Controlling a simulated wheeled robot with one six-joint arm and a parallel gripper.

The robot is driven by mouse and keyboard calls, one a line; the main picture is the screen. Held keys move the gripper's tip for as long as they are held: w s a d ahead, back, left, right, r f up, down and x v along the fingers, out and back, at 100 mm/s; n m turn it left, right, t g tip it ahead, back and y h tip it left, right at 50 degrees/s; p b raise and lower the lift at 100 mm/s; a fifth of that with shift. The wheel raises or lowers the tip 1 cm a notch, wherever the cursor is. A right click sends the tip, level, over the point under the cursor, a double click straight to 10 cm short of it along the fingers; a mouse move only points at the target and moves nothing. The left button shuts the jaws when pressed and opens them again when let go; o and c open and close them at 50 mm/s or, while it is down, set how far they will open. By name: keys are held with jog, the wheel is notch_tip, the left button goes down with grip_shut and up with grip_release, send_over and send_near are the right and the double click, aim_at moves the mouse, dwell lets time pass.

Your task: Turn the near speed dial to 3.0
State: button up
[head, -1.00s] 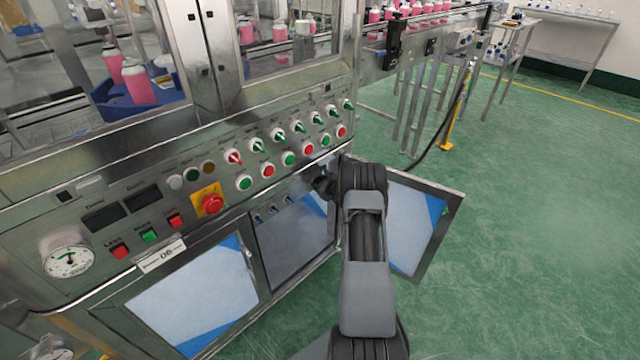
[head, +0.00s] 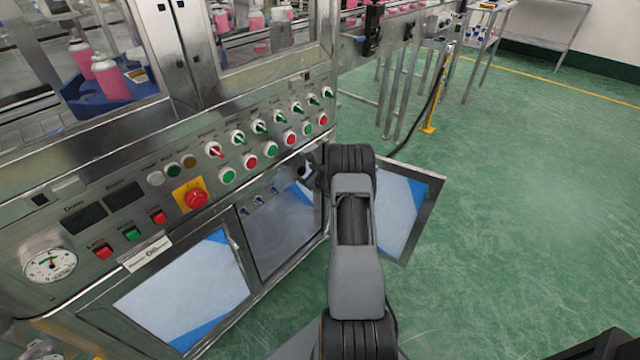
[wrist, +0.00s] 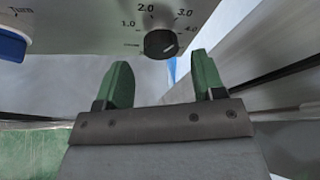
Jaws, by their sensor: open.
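A dark round speed dial (wrist: 160,44) shows in the wrist view on the underside edge of a grey panel. Printed marks from 1.0 to 4.0 ring its upper side. A small pale mark shows on the dial's lower right face, but I cannot read the setting surely. My gripper (wrist: 161,70) is open, with green fingers set wide apart. The dial lies ahead of the fingertips, roughly centred between them, and the fingers look clear of it. In the head view my gripper is mostly hidden behind my arm, and this dial cannot be made out.
A blue part (wrist: 10,43) beside printed lettering is at the wrist view's upper left. In the head view, the machine's control panel (head: 120,262) carries buttons, switches and a red emergency button (head: 196,198). An open cabinet door (head: 425,215) stands right of my arm. Green floor (head: 520,200) is clear further right.

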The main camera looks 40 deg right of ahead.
jog(key=s+p, duration=0.1)
jog(key=s, duration=0.9)
jog(key=shift+s+d, duration=0.15)
jog(key=shift+s, duration=0.15)
